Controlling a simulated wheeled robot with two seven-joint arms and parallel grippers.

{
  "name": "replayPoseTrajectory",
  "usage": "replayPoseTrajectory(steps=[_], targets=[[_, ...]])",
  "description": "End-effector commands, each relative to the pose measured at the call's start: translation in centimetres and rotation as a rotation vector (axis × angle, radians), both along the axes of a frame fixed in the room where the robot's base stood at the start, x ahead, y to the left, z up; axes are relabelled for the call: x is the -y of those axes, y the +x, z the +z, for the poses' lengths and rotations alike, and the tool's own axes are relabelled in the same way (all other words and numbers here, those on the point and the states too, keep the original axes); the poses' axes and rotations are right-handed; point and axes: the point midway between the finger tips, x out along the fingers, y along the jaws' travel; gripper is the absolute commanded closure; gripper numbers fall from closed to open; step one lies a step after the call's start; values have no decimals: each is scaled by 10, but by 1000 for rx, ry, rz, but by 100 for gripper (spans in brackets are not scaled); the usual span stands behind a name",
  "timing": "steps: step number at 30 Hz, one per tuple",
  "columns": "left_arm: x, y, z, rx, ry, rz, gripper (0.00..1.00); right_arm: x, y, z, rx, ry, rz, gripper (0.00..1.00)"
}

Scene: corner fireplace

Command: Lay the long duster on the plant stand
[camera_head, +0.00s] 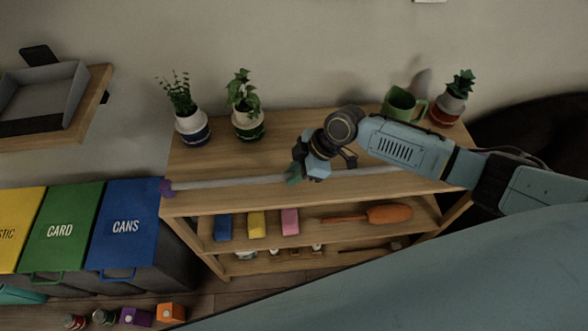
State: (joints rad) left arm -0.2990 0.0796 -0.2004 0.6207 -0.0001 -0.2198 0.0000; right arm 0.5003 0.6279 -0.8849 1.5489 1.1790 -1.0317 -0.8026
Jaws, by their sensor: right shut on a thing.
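The long duster (235,182) is a thin pale rod with a purple end (166,187). It stretches across the top of the wooden plant stand (295,122), near its front edge. The purple end is at the stand's left front corner. My right gripper (294,175) is shut on the duster at a green part near its middle. My arm hides part of the rod; it shows again to the right of the gripper. I cannot tell whether the rod touches the top or is slightly above it. My left gripper is not in view.
Two potted plants (193,127) (249,124) stand at the back left of the top. A green mug (399,105) and another potted plant (448,108) stand at the back right. Lower shelves hold coloured blocks and an orange brush (388,214). Coloured bins (125,225) stand at left.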

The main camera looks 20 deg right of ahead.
Motion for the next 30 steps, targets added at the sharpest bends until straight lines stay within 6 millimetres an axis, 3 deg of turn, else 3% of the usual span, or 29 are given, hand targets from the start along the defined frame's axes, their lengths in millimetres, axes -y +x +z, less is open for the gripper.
replayPoseTrajectory(steps=[30], targets=[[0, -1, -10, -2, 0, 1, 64, 0, 0, -13, 2, 1, 0, 100]])
